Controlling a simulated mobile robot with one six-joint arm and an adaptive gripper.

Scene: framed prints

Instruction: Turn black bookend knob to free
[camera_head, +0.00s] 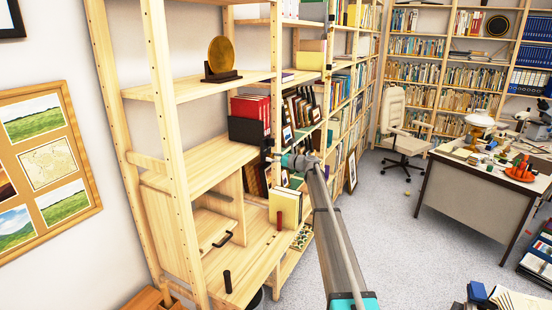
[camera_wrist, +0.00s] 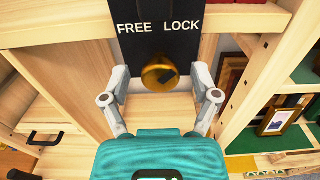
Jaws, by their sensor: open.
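A black plate (camera_wrist: 157,35) with the words FREE at left and LOCK at right fills the top middle of the wrist view. Below the words sits a round gold knob (camera_wrist: 153,70) with a dark mark right of its centre, towards the LOCK side. My gripper (camera_wrist: 160,72) is open, one finger on each side of the knob, with clear gaps between fingers and knob. In the head view my gripper (camera_head: 284,161) is at the shelf front, close to the dark items there; the knob cannot be made out in that view.
The wooden shelf (camera_head: 215,165) stands around the gripper, with red binders (camera_head: 251,107) above left and cream books (camera_head: 285,205) below. Framed prints (camera_head: 303,106) stand beside it. A desk (camera_head: 485,190) is at the right; the grey floor (camera_head: 385,250) between is open.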

